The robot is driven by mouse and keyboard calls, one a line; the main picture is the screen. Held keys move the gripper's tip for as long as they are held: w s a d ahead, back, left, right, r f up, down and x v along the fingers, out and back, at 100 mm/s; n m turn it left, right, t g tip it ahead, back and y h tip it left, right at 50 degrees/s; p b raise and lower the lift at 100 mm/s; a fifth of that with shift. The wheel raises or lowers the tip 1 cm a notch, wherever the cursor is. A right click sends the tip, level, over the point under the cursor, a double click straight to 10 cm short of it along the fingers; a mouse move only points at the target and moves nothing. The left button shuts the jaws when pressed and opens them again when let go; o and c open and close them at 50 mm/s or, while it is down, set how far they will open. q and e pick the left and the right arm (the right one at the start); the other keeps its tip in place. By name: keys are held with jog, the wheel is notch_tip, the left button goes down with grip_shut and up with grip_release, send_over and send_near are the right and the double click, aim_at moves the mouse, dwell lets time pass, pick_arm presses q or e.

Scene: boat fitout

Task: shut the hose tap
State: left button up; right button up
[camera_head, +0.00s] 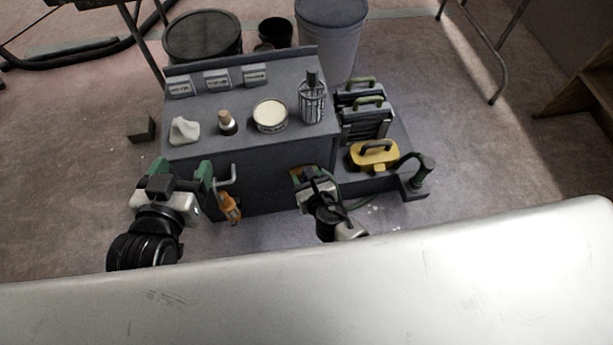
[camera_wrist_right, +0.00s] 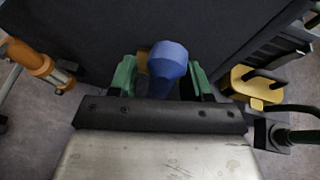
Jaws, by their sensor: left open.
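The hose tap shows in the right wrist view as a blue handle (camera_wrist_right: 168,62) with a brass-coloured part behind it, against the dark front of the bench. In the head view only a brassy bit of it (camera_head: 297,173) shows past my right gripper (camera_head: 313,181). In the wrist view the green fingers of my right gripper (camera_wrist_right: 161,80) stand apart, one on each side of the blue handle. Whether they press on it I cannot tell. My left gripper (camera_head: 183,171) is open and empty, at the bench's left front corner.
The grey bench (camera_head: 270,170) carries a round tin (camera_head: 270,115), a striped canister (camera_head: 312,103) and small items. An orange-handled tool (camera_head: 229,207) hangs on a hook at its front. A yellow case (camera_head: 374,156) and a dark hose fitting (camera_head: 422,172) lie at the right. The floor at left is mostly clear.

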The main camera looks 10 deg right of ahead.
jog(key=shift+r, duration=0.1)
jog(key=shift+s+r, duration=0.1)
jog(key=shift+s, duration=0.1)
pick_arm(q)
jog(key=s+a+f+g+y+p, duration=0.2)
jog(key=s+a+f+g+p, duration=0.1)
jog(key=s+f+g, duration=0.3)
jog(key=shift+s+a+f+g, duration=0.15)
jog(key=shift+s+f+g, duration=0.05)
jog(key=shift+s+g, duration=0.6)
pick_arm(e)
jog(key=v, duration=1)
jog(key=shift+s, duration=0.25)
jog(key=shift+d, duration=0.1)
